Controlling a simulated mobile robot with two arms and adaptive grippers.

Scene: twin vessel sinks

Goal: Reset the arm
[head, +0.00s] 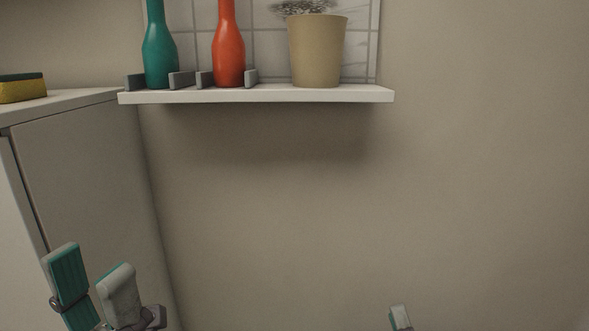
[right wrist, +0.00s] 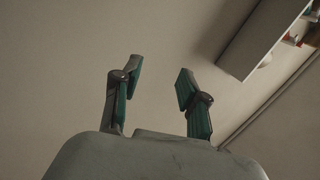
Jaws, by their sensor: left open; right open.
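My left gripper (head: 92,283) is at the lower left of the head view, in front of the cabinet. Its two teal-and-grey fingers stand apart with nothing between them. My right gripper (right wrist: 158,88) shows in the right wrist view with its two fingers spread wide and only bare wall behind the gap. In the head view just one fingertip of my right gripper (head: 400,318) shows at the bottom edge, right of the middle. The rest of it is out of frame. Both grippers are well below the shelf and touch nothing that I can see.
A white wall shelf (head: 255,97) bears a teal bottle (head: 160,52), a red bottle (head: 228,50) and a beige plant pot (head: 317,52). A cabinet (head: 85,175) stands at the left with a yellow sponge (head: 22,91) on top. Bare wall fills the right side.

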